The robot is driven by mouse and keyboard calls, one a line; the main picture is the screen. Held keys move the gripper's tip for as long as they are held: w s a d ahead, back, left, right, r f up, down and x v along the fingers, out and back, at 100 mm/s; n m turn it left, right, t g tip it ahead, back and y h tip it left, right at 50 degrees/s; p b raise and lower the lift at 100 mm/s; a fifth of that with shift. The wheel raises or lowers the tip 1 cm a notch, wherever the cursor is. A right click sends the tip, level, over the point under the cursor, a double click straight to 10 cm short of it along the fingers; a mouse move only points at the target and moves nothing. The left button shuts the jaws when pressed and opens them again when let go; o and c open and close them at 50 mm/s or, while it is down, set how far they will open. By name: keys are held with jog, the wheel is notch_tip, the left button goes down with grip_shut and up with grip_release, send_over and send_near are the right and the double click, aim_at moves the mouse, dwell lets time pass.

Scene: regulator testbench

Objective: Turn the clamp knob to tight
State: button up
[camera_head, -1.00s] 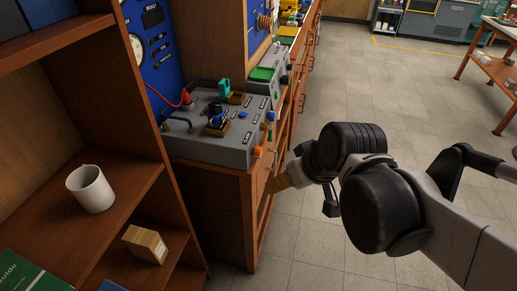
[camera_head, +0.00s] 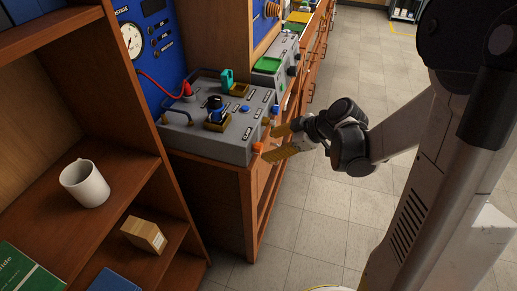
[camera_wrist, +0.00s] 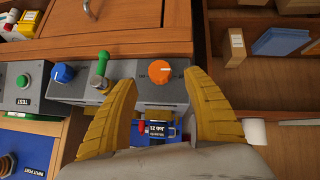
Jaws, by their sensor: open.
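An orange knob (camera_head: 257,147) sits on the front face of the grey bench unit (camera_head: 230,138), at its right corner.
A green lever (camera_wrist: 102,62) and a blue knob (camera_wrist: 63,73) sit beside the orange knob. A black-and-blue part (camera_head: 215,108) and a teal clip (camera_head: 227,79) stand on the unit. A shelf with a white mug (camera_head: 85,184) and small box (camera_head: 144,234) is at left.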

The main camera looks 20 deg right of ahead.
aim_at(262, 148)
jog(key=b+x, duration=0.1)
jog(key=x, duration=0.4)
jog(key=shift+w+a+f+b, duration=0.2)
jog(key=shift+f+b, duration=0.05)
jog(key=shift+b, duration=0.15)
jog(key=c, duration=1.2)
